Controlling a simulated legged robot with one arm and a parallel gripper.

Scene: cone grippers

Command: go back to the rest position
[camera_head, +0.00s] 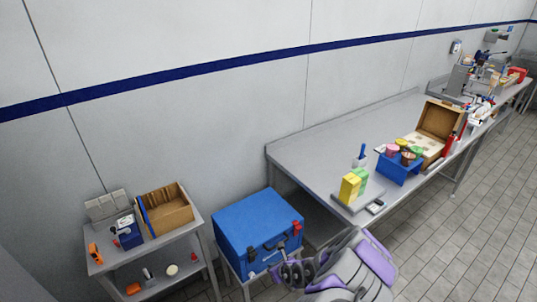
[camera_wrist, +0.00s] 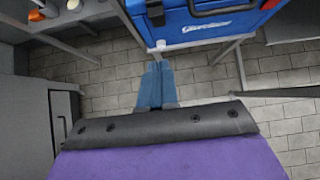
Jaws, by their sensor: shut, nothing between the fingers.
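My gripper (camera_wrist: 159,68) shows in the wrist view as two blue fingers side by side, pressed together with nothing between them. They point over the tiled floor, below the front edge of a blue cooler box (camera_wrist: 222,20). In the head view my purple and grey arm is at the bottom centre, in front and to the right of the blue cooler box (camera_head: 258,225). The fingertips are hard to make out there. The cooler stands shut on a low metal stand.
A small metal shelf cart (camera_head: 168,245) with a cardboard box (camera_head: 168,212) stands at the left. Tiled floor (camera_head: 470,230) is free at the right.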

